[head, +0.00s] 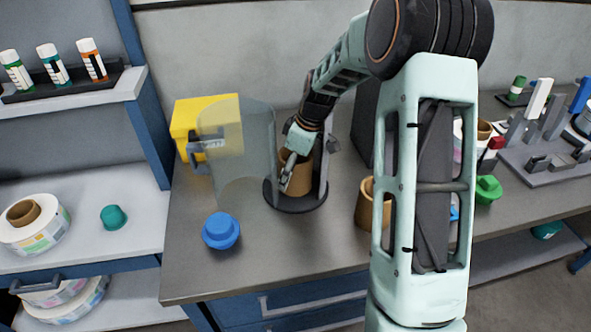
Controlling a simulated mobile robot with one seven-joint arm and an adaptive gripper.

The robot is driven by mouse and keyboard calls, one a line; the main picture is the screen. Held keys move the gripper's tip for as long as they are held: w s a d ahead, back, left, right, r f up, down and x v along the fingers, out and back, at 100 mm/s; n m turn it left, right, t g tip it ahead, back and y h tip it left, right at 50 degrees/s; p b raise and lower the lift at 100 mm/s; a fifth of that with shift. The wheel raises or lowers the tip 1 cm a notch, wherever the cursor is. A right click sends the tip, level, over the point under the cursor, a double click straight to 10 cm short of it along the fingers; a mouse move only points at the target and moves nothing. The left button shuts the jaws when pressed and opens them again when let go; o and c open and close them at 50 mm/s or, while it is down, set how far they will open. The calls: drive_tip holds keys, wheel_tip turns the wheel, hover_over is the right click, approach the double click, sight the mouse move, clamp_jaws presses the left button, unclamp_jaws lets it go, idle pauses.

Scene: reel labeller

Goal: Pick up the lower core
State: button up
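A second brown core (364,208) stands on the bench to the right, partly hidden behind my arm. Another brown core (23,212) sits in a label roll (45,236) on the left shelf. Which one is the lower core is not clear.
A yellow box (197,117) stands behind the guard. A blue knobbed piece (221,231) lies at the front of the bench (275,255); a green one (487,189) is to the right. A grey fixture (550,158) stands far right. The bench front is mostly clear.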

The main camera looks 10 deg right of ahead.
drive_tip(key=shift+f, duration=0.15)
drive_tip(key=c, duration=0.9)
drive_tip(key=shift+o, duration=0.2)
